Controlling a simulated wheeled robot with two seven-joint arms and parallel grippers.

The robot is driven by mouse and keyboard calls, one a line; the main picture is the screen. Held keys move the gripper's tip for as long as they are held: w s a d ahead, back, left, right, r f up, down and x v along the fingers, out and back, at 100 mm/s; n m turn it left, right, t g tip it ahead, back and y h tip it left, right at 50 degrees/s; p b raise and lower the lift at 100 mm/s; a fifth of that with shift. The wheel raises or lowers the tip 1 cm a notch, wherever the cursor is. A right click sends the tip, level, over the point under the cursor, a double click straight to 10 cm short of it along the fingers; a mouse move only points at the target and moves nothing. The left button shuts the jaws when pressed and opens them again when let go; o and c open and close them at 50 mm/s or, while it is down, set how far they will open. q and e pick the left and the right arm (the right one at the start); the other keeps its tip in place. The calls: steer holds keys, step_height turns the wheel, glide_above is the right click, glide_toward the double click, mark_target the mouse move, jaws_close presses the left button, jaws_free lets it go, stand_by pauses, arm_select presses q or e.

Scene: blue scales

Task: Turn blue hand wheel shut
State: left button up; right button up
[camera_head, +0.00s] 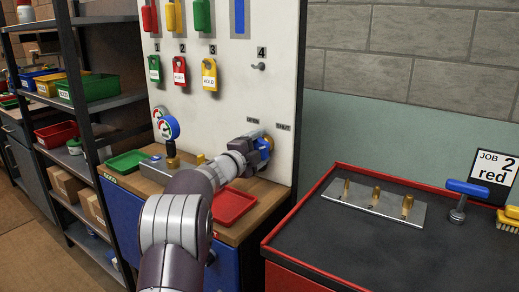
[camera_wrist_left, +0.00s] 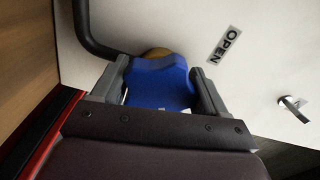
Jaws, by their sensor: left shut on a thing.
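The blue hand wheel (camera_wrist_left: 160,84) sits on the white panel (camera_wrist_left: 265,75), with a brass part just behind it. My left gripper (camera_wrist_left: 160,92) has one finger on each side of the wheel and is shut on it. In the head view the left gripper (camera_head: 257,148) reaches the panel below the OPEN and SHUT labels, and hides much of the blue hand wheel (camera_head: 264,143). The OPEN label (camera_wrist_left: 225,45) shows to the right of the wheel in the left wrist view. My right gripper is not in view.
A green tray (camera_head: 127,161) and a red tray (camera_head: 232,206) lie on the wooden bench. Tags hang above. A dark red-edged table (camera_head: 350,245) stands at right, bearing a brass-fitted plate and a blue-handled tool (camera_head: 466,187).

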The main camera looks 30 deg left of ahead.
arm_select(q)
steer(key=shift+f, duration=0.15)
steer(key=o, duration=1)
steer(key=shift+c, duration=0.2)
steer(key=s+a, duration=0.1)
steer(key=s, duration=1.1)
steer(key=shift+s, duration=0.35)
